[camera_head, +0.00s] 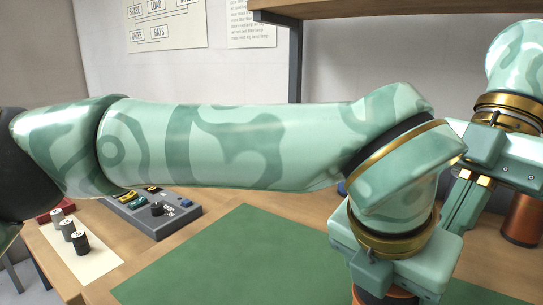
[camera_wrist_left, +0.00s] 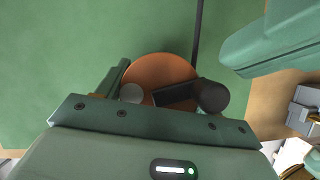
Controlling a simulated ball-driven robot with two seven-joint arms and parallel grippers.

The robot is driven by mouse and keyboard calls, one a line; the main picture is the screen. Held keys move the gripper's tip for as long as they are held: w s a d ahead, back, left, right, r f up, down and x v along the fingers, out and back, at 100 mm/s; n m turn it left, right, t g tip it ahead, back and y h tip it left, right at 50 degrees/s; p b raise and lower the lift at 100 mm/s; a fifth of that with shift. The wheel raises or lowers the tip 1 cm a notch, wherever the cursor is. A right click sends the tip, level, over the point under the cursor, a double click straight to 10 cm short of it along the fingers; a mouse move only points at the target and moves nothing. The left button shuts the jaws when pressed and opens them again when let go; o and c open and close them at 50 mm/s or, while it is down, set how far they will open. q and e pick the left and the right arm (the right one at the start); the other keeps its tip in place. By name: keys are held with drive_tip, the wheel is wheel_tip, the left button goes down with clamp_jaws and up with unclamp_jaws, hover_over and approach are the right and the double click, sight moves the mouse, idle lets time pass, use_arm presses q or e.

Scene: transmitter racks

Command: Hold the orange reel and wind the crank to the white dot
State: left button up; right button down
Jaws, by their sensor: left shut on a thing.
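The orange reel (camera_wrist_left: 160,66) is seen from above in the left wrist view, with a dark crank bar across it and a round dark knob (camera_wrist_left: 213,95). A light grey disc (camera_wrist_left: 131,92) sits at its left. In the head view, only a bit of the reel (camera_head: 374,296) shows under my left gripper (camera_head: 388,288), which is shut on it from above. One finger shows at the reel's left side in the wrist view; the other is hidden. My right gripper (camera_head: 463,208) hangs at the right, apart from the reel; its fingertips are partly covered. I see no white dot.
A green mat (camera_head: 215,262) covers the wooden bench. A copper cylinder (camera_head: 522,220) stands at the right. A shelf (camera_head: 400,8) runs along the back.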

use_arm(q)
drive_tip(key=shift+f, duration=0.1)
use_arm(e)
wheel_tip(320, 180, up, 6)
drive_tip(key=shift+f, duration=0.1)
idle(0.3)
use_arm(q)
drive_tip(key=o, duration=1.3)
drive_tip(key=shift+o, duration=0.2)
